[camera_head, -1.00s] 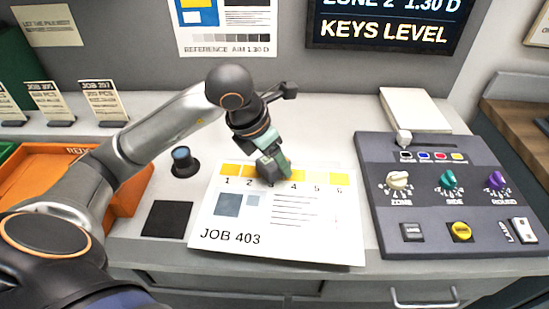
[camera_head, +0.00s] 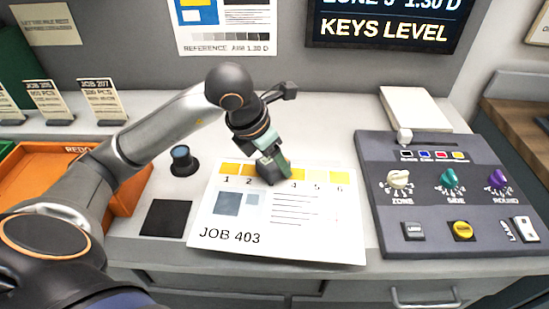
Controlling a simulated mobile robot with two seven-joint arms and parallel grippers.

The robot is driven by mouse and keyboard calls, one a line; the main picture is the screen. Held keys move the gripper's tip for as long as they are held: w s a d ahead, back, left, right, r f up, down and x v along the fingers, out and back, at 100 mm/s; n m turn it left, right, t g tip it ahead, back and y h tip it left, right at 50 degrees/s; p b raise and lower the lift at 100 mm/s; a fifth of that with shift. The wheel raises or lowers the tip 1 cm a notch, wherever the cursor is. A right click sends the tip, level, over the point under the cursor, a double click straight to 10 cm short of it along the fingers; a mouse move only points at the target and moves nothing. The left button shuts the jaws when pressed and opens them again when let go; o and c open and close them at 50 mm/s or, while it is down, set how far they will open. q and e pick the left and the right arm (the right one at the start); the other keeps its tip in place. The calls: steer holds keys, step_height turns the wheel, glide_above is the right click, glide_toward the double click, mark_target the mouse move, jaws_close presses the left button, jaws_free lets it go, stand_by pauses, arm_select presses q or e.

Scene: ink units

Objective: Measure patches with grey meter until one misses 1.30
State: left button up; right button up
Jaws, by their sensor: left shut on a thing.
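The JOB 403 sheet (camera_head: 232,239) lies on the counter with a row of numbered yellow patches along its top edge. Patches 1 (camera_head: 229,169), 2 (camera_head: 250,171), 4 (camera_head: 298,174), 5 (camera_head: 317,176) and 6 (camera_head: 340,178) show; patch 5 looks paler. My left gripper (camera_head: 266,148) is shut on the grey meter (camera_head: 273,170), which stands at patch 3 and hides it. The wall display (camera_head: 388,25) reads what looks like ZONE 3, 1.30 D, above KEYS LEVEL; its top is cut off. My right gripper is not in view.
An orange redo tray (camera_head: 128,197) sits further left, partly behind my arm.

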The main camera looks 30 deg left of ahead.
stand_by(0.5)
arm_select(q)
steer(key=shift+r+p, duration=1.05)
steer(key=shift+r, duration=0.5)
stand_by(0.4)
steer(key=d+p, duration=0.1)
steer(key=w+d+p, duration=0.2)
steer(key=shift+d+r+p, duration=0.15)
steer(key=shift+d+p, duration=0.15)
steer(key=shift+d, duration=0.05)
steer(key=shift+d+f, duration=0.2)
steer(key=shift+f, duration=0.05)
steer(key=shift+w+f, duration=0.1)
steer(key=shift+f, duration=0.25)
steer(key=shift+f+b, duration=0.85)
